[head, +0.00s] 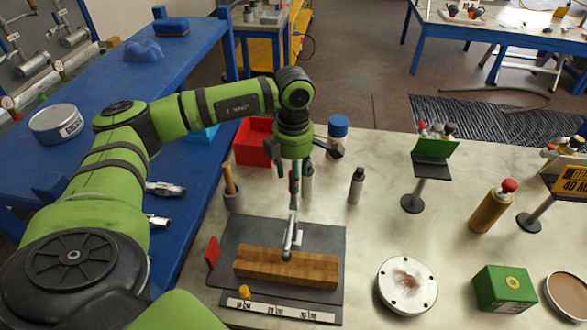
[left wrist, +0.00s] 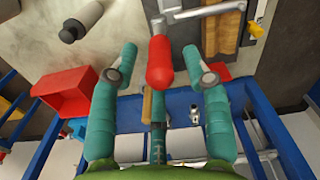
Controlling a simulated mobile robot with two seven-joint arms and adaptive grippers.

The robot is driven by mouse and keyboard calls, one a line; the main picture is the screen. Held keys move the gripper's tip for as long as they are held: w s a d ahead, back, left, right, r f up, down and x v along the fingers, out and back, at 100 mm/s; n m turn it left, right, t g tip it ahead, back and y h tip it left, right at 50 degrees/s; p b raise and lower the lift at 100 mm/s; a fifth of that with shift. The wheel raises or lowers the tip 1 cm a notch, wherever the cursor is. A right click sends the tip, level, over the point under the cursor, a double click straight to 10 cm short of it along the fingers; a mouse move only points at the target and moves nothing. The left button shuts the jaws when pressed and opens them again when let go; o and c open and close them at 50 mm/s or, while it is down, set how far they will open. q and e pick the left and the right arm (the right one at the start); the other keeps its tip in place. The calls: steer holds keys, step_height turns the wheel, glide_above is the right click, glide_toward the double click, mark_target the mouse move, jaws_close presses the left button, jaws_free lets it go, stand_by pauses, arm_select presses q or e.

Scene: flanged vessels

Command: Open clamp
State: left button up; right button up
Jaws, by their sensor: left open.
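The clamp (head: 291,232) is a grey metal piece that reaches down onto a wooden block (head: 270,266) on a dark grey plate (head: 325,235). Its red handle (left wrist: 160,62) shows clearly in the left wrist view, with the metal arm (left wrist: 200,14) running off to the right. My left gripper (head: 294,172) hangs above the clamp, pointing down. In the left wrist view, its open teal fingers (left wrist: 161,60) stand on either side of the red handle, with gaps showing. In the head view the gripper partly hides the handle. My right gripper is not in view.
A round white flange (head: 407,285) and a green box (head: 504,289) lie to the right.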

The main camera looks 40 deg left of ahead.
arm_select(q)
steer(key=shift+d+f, duration=0.1)
steer(key=shift+f, duration=0.1)
jaws_close()
steer(key=shift+w+a+f+g+h+b, duration=0.3)
steer(key=shift+w+a+g+h+b, duration=0.15)
steer(key=shift+w+g+b, duration=0.4)
steer(key=shift+w+a+f+g+h+b, duration=0.25)
steer(key=shift+w+a+g+h+b, duration=0.25)
steer(key=shift+w+g+b, duration=0.3)
steer(key=shift+w+a+f+g+h+b, duration=0.3)
steer(key=shift+w+a+g+h+b, duration=0.15)
steer(key=shift+w+g+b, duration=0.35)
jaws_free()
steer(key=shift+r, duration=0.1)
